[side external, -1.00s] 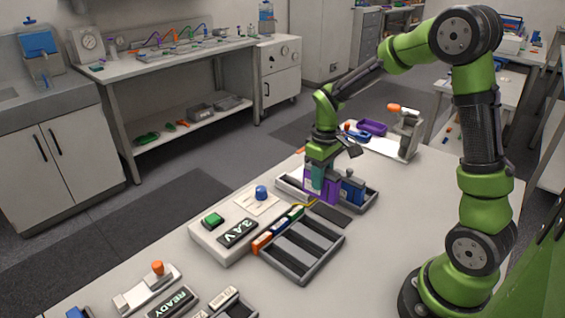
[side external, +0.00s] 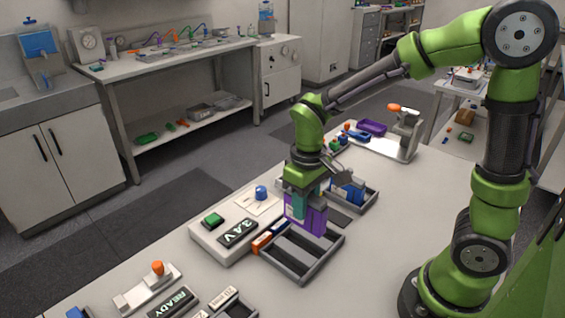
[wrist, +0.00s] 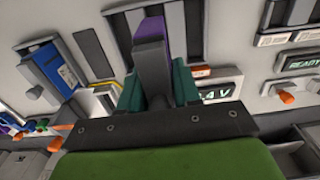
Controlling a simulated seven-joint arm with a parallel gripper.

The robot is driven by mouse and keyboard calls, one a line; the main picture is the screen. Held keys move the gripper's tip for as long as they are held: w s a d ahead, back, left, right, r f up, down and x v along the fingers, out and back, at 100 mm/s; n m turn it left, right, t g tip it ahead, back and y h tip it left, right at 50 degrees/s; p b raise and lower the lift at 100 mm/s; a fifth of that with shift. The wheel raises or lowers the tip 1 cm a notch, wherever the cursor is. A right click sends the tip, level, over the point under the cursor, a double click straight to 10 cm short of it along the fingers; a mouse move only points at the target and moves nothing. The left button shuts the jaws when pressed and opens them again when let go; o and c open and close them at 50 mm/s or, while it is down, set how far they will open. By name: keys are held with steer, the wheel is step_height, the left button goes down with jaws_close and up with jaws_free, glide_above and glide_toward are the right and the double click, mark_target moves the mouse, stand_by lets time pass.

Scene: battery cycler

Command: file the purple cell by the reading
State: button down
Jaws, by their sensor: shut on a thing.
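My gripper (side external: 303,200) is shut on the purple cell (side external: 313,218), which hangs upright over the back part of the dark slotted tray (side external: 306,277). In the wrist view the purple cell (wrist: 153,28) sticks out past the teal fingers, with the tray's slots (wrist: 200,20) behind it. I cannot tell whether its lower end touches the tray. The meter (side external: 210,238), left of the tray, has a display (side external: 238,233) reading 3.4 V. The tray's front slots look empty; the back ones are partly hidden by the cell.
A blue cell (side external: 350,190) stands in another tray (side external: 371,200) behind my gripper. A READY display (side external: 170,302) is at the front left. The table right of the tray is clear.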

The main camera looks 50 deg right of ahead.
mark_target(304, 227)
steer(key=shift+f, duration=3.7)
steer(key=shift+f, duration=0.2)
steer(key=c, duration=0.7)
jaws_free()
